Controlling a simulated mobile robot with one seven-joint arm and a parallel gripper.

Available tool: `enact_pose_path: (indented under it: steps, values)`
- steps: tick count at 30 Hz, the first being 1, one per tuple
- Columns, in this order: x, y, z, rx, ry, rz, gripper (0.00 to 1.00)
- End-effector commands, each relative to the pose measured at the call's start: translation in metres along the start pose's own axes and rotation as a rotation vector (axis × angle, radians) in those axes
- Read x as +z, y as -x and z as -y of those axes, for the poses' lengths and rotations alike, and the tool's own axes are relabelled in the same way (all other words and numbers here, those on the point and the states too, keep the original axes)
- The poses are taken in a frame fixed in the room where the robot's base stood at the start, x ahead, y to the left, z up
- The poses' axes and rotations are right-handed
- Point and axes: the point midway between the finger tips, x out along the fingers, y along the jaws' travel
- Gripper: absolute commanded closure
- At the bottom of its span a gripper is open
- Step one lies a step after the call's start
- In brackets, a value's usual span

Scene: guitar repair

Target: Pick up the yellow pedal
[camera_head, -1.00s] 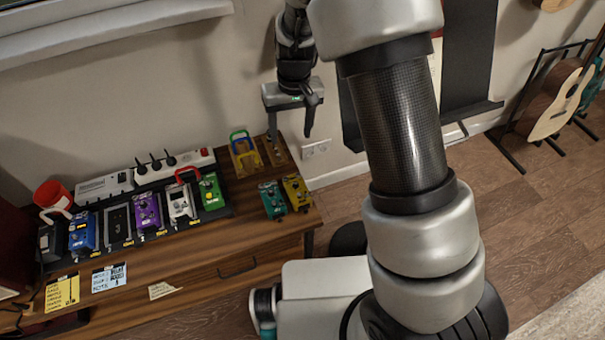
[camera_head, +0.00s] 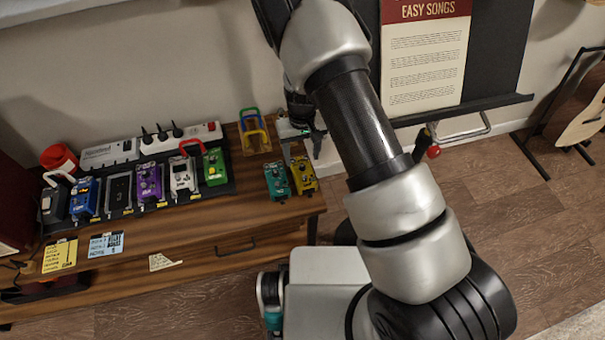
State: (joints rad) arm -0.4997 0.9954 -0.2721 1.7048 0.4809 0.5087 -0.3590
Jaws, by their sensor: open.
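The yellow pedal (camera_head: 302,174) lies at the right end of the wooden desk, just right of a teal pedal (camera_head: 277,181). My gripper (camera_head: 300,153) is above the desk's right end, close over the far side of the yellow pedal. Its fingers are apart and nothing shows between them. My arm comes down from the upper right and hides part of the wrist. I cannot tell the exact gap between the fingertips and the pedal.
Left of them, a black pedalboard (camera_head: 130,212) holds several pedals, with a green pedal (camera_head: 214,167) nearest.

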Motion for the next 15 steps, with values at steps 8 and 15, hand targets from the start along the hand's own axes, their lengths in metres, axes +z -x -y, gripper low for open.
enact_pose_path:
  steps: [8,15]
  values:
    - [0.0,-0.018,0.0,0.0,0.0,0.0,0.42]
    - [0.002,-0.053,-0.001,0.001,0.0,0.001,0.42]
